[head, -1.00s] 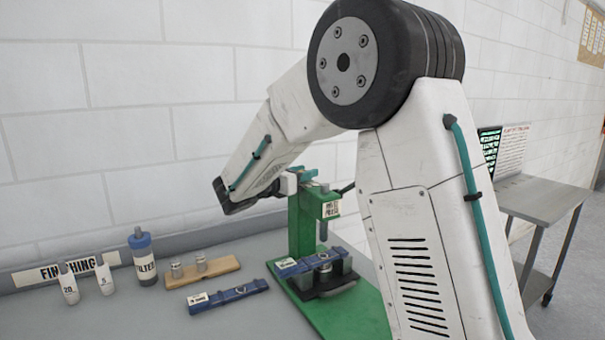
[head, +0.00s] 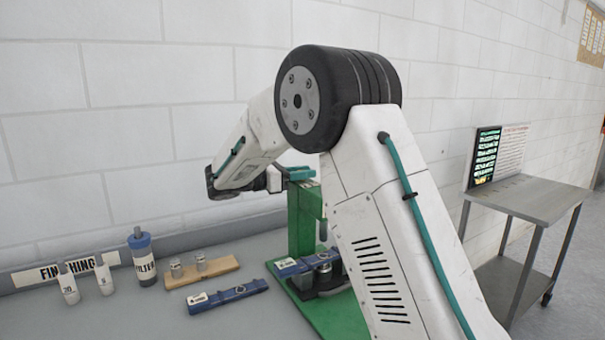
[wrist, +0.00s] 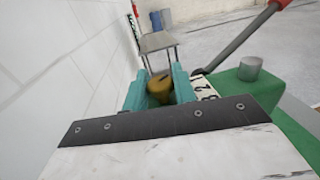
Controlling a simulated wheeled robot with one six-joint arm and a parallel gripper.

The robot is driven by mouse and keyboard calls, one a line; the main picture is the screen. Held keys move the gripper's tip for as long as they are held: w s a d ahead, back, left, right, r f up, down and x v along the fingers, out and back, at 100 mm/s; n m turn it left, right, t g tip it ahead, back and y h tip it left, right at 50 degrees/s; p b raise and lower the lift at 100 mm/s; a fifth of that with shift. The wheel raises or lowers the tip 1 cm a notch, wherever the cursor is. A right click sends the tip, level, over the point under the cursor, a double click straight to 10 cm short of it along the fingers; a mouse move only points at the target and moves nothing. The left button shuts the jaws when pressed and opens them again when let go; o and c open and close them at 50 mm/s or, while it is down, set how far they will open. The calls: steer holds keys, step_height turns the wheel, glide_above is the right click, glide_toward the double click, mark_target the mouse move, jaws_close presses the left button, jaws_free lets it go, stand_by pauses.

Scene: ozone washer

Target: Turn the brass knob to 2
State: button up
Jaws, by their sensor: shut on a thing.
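The brass knob (wrist: 159,87) shows in the wrist view between the two teal fingers of my gripper (wrist: 158,92). The fingers are shut on it. A pale number plate (wrist: 205,88) lies just right of the knob, with a 2 and what looks like a 1 and a 3 in dark print. Where the knob points cannot be told. In the head view my gripper (head: 299,174) is at the top of the green press (head: 304,215), and the knob is hidden there.
A dark lever with a red end (wrist: 240,38) rises beside the press. A metal table (head: 528,208) with a screen is at right.

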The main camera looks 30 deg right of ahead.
steer(key=shift+m+g+y, duration=0.5)
steer(key=shift+m+g, duration=0.7)
steer(key=shift+g, duration=0.9)
steer(key=o, duration=0.9)
